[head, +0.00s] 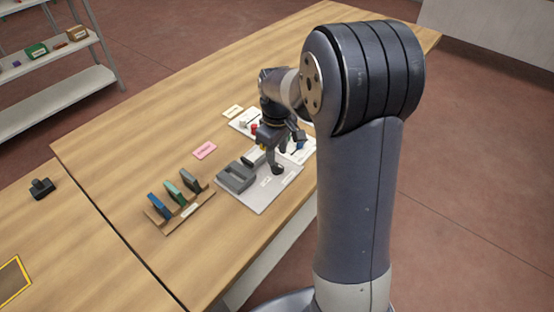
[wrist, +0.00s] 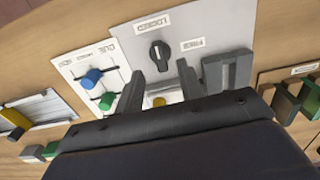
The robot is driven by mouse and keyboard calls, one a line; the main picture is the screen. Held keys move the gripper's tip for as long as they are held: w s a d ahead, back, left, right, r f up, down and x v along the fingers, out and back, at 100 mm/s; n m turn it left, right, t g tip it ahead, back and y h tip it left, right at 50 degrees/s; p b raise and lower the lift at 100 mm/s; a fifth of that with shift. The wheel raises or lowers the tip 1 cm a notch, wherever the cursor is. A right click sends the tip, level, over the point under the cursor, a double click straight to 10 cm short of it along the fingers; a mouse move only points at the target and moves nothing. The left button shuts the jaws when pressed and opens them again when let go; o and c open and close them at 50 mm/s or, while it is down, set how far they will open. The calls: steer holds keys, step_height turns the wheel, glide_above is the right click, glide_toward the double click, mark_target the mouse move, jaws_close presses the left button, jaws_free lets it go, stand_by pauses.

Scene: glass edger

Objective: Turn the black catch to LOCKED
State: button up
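The black catch (wrist: 160,56) is a round knob with a raised grip on a light grey plate (wrist: 140,37) in the wrist view. A pale mark on its grip points toward the upper edge of the picture, near the LOCKED label (wrist: 152,24). The FREE label (wrist: 192,44) is to its right. My gripper (wrist: 159,72) is open, with its two dark fingers apart and the catch just beyond their tips, roughly between them. I cannot tell whether they touch it. In the head view my gripper (head: 276,168) is low over the plate (head: 258,201).
A dark grey block (wrist: 227,72) stands right of the catch. A white panel with blue knobs (wrist: 92,77) and green knobs (wrist: 106,101) is to the left. A wooden rack (head: 180,208) holds several coloured plates. The table's left part is mostly clear.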

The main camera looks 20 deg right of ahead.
mark_target(277, 164)
step_height(277, 164, up, 6)
steer(key=shift+r, duration=0.15)
stand_by(0.3)
step_height(277, 164, down, 11)
steer(key=shift+r, duration=0.1)
stand_by(0.4)
